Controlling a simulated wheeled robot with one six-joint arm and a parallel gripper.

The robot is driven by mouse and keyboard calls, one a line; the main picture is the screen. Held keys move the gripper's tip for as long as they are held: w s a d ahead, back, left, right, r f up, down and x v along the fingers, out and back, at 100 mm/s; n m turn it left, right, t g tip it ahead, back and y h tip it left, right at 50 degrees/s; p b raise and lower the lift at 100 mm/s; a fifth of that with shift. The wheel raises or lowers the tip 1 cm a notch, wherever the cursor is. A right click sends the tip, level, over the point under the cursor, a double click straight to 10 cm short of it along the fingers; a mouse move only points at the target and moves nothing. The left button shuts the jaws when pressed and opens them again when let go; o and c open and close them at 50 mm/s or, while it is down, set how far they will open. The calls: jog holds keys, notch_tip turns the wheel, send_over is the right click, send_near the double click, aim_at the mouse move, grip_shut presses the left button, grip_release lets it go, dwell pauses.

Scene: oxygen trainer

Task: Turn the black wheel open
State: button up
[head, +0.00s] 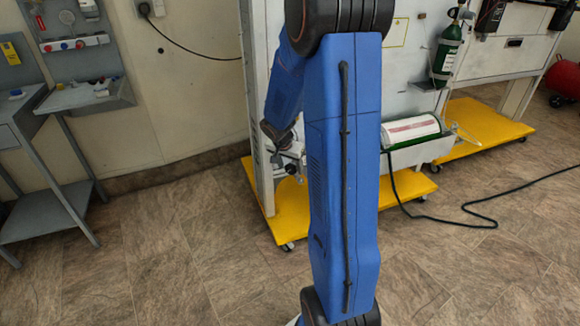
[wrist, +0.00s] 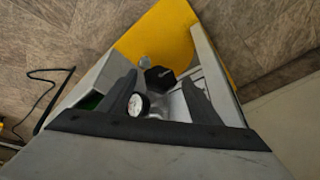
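The black wheel (wrist: 159,79) shows in the wrist view as a dark, many-sided knob. It lies between the lines of my two fingertips, with silver metal fittings beside it. My gripper (wrist: 160,77) is open, with one dark finger on each side and a gap between them. I cannot tell how far the wheel is beyond the fingertips; no contact shows. A round white-faced gauge (wrist: 137,104) sits near the left finger. In the head view my gripper (head: 276,157) is small beside the trainer, and my blue arm hides part of that area.
The trainer's pale panel stands on a yellow wheeled base (head: 290,212). A white and green cylinder (head: 411,130) lies in a tray at right. A green bottle (head: 447,52) hangs further right. A grey table (head: 45,200) stands at left. A dark hose (head: 470,212) crosses the floor.

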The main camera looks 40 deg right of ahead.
jog(key=c, duration=0.9)
jog(key=shift+w, duration=0.1)
jog(key=g, duration=0.1)
jog(key=g+h, duration=0.1)
jog(key=w+n+g+h, duration=0.1)
jog(key=g, duration=0.1)
jog(key=shift+a+f, duration=0.15)
jog(key=shift+a, duration=0.1)
jog(key=shift+w+a+f+n+g+h, duration=0.15)
jog(key=shift+g+h, duration=0.2)
jog(key=shift+g, duration=0.3)
jog(key=shift+d+n+g+h, duration=0.1)
jog(key=shift+n+g+h, duration=0.15)
jog(key=shift+g, duration=0.35)
jog(key=shift+w+a+f+n+g+h, duration=0.1)
jog(key=shift+g+h, duration=0.3)
jog(key=shift+g, duration=0.25)
jog(key=o, duration=1)
